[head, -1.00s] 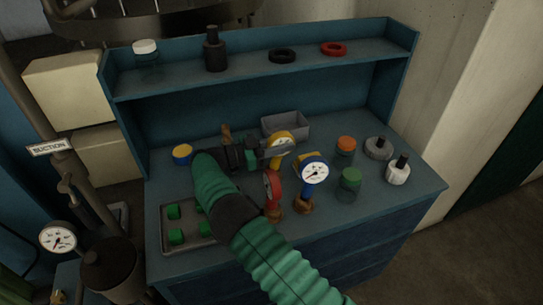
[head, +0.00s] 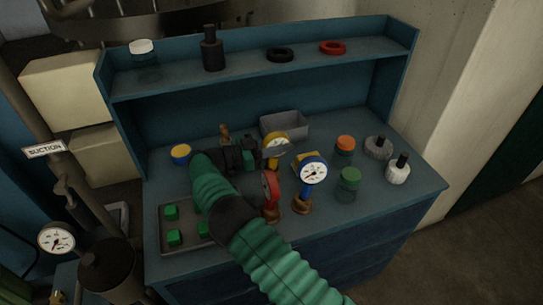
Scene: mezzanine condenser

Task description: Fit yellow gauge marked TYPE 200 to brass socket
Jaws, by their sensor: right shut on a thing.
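The marking on the dial is too small to read. A small brass-coloured piece (head: 57,297) shows at the bottom left edge; I cannot tell whether it is the brass socket. My left gripper is not in view.
A red gauge (head: 270,188) and a blue gauge (head: 313,172) stand upright on brown bases close to the yellow one. A grey bin (head: 298,125) is behind. A tray (head: 197,240) of green blocks lies front left. Several jars stand right. A SUCTION gauge (head: 56,239) is far left.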

